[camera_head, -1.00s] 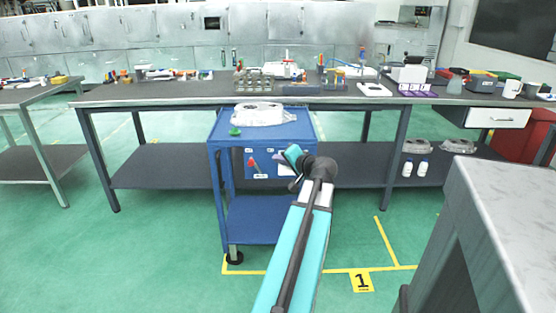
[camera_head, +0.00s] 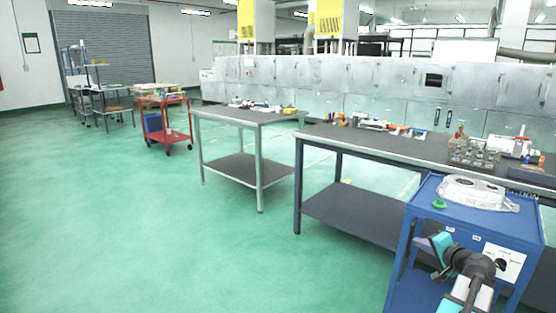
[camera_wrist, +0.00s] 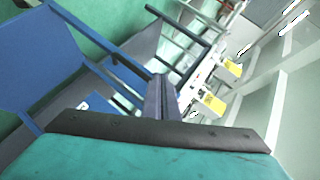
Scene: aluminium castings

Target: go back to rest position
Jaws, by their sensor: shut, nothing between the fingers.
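My gripper (camera_head: 432,246) shows at the lower right of the head view, in front of the blue trolley. It is small there and partly hidden by my own wrist. In the wrist view my gripper (camera_wrist: 161,98) has its two dark fingers together with nothing between them. The blue trolley (camera_head: 422,200) carries a silver aluminium casting (camera_head: 478,192) and a small green object (camera_head: 439,204) on its top. The trolley's lower part is partly hidden by my arm.
A long dark workbench (camera_head: 390,152) with tools stands behind the trolley. A smaller table (camera_head: 240,116) and a red cart (camera_head: 163,101) stand further left. The green floor at the left and front is clear. Grey cabinets line the back.

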